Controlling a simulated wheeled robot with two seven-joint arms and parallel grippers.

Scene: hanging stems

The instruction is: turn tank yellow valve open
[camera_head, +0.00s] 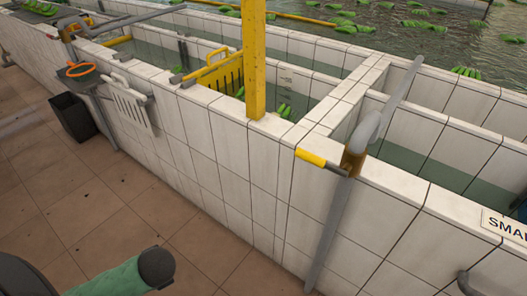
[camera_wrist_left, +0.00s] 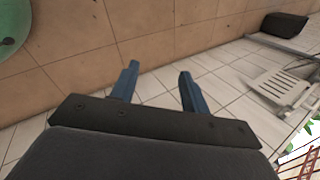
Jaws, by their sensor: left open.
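The yellow valve lever (camera_head: 318,160) sticks out to the left from a brass valve body (camera_head: 355,155) at the tiled tank's rim in the head view. The lever lies crosswise to the grey pipe (camera_head: 330,232) that runs down the tank's outer wall. My left gripper (camera_wrist_left: 158,88) shows in the left wrist view, with two blue fingers apart and nothing between them. It faces the tan floor tiles and a white tiled surface. The valve does not show clearly in that view. The left gripper's fingers are not visible in the head view, and my right gripper is in neither view.
A yellow post (camera_head: 254,60) stands at the tank wall left of the valve. A white slotted rack (camera_head: 130,105) hangs on the wall, with a black bin (camera_head: 73,117) on the floor. Green bananas float in the water. The tan floor (camera_head: 110,205) before the wall is clear.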

